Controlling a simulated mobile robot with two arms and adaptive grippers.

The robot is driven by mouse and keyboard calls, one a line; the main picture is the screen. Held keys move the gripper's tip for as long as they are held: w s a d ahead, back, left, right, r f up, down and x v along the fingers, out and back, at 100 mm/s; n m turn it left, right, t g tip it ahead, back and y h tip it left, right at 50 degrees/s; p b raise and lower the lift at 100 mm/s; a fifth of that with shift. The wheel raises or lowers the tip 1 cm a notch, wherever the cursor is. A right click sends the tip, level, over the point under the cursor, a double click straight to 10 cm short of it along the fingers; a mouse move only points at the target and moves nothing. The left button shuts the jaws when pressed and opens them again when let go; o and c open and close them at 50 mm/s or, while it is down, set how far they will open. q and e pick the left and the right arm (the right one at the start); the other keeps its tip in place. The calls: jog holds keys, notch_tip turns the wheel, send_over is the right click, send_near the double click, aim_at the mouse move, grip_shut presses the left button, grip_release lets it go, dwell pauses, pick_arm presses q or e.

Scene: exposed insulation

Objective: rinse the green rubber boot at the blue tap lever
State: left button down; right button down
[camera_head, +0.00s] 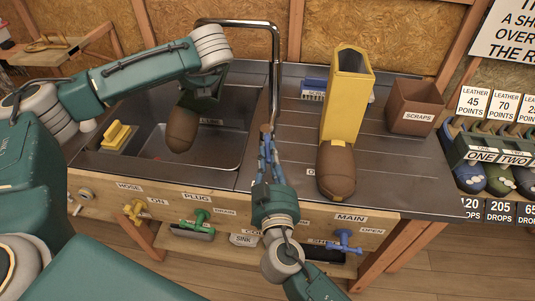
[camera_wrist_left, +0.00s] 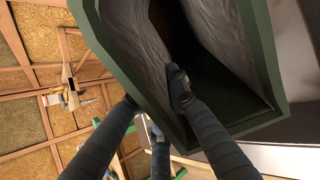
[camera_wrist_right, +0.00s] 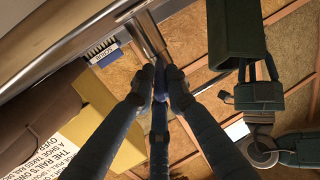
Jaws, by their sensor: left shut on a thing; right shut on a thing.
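The green boot (camera_head: 182,130), with a brown foot, hangs over the sink basin. My left gripper (camera_head: 209,93) is shut on the rim of its shaft; the left wrist view looks into the grey-lined opening (camera_wrist_left: 215,50). The boot's green shaft (camera_wrist_right: 234,35) also shows in the right wrist view. My right gripper (camera_head: 267,140) is at the metal tap pipe (camera_head: 275,80) behind the sink's right edge. Its fingers (camera_wrist_right: 158,80) are shut around the pipe's lower part. The blue tap lever (camera_head: 345,241) is on the front panel, below the MAIN label, apart from both grippers.
A yellow boot (camera_head: 345,95) with a brown foot stands on the right drainboard. A scraps box (camera_head: 415,105) and a blue brush (camera_head: 314,88) are near it. A yellow brush (camera_head: 116,135) is in the sink's left side. Yellow (camera_head: 135,210) and green (camera_head: 199,218) valves are on the front panel.

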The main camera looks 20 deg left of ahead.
jog(key=shift+a, duration=0.1)
jog(key=c, duration=1.8)
grip_release()
jog(key=shift+o, duration=0.2)
jog(key=shift+s, duration=0.1)
jog(key=v, duration=1.2)
